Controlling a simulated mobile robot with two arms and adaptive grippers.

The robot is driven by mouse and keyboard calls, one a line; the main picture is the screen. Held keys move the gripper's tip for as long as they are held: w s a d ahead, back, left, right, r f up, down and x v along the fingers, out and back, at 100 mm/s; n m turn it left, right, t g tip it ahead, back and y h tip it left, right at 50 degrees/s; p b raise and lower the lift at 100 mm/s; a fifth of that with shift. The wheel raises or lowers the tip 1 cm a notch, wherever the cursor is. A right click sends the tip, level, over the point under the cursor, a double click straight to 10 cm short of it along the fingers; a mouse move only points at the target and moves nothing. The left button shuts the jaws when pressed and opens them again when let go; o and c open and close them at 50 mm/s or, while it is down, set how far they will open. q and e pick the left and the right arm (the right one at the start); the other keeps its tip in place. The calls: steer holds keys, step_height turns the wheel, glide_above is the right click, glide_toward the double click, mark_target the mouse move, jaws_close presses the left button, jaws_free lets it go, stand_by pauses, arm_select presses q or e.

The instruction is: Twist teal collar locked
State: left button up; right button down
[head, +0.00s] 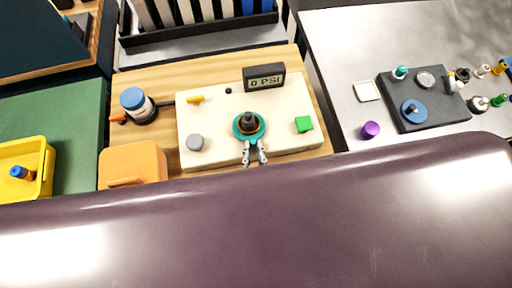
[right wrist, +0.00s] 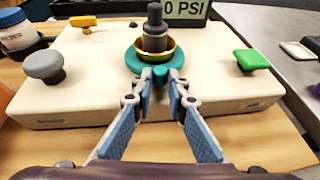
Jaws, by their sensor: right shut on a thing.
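The teal collar (head: 249,127) sits on the cream panel (head: 222,107), around the base of a dark upright fitting (head: 249,119). In the right wrist view the teal collar (right wrist: 147,66) has a small tab at its front, and a brass ring (right wrist: 155,52) lies inside it around the dark fitting (right wrist: 155,28). My right gripper (head: 254,148) comes from the front, its fingertips closed on the collar's front tab; it also shows in the right wrist view (right wrist: 160,80). A display (head: 264,77) behind reads 0 PSI. My left gripper is not in view.
The panel also carries a grey knob (head: 195,142), a green knob (head: 304,124) and a yellow lever (head: 195,99). A blue-lidded jar (head: 137,103) and an orange box (head: 133,165) stand left. A purple knob (head: 370,130) and a dark tray (head: 440,117) lie right.

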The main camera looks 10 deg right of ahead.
stand_by(0.3)
steer(key=c, duration=1.9)
jaws_free()
steer(key=v, duration=0.7)
steer(key=shift+s+r, duration=0.15)
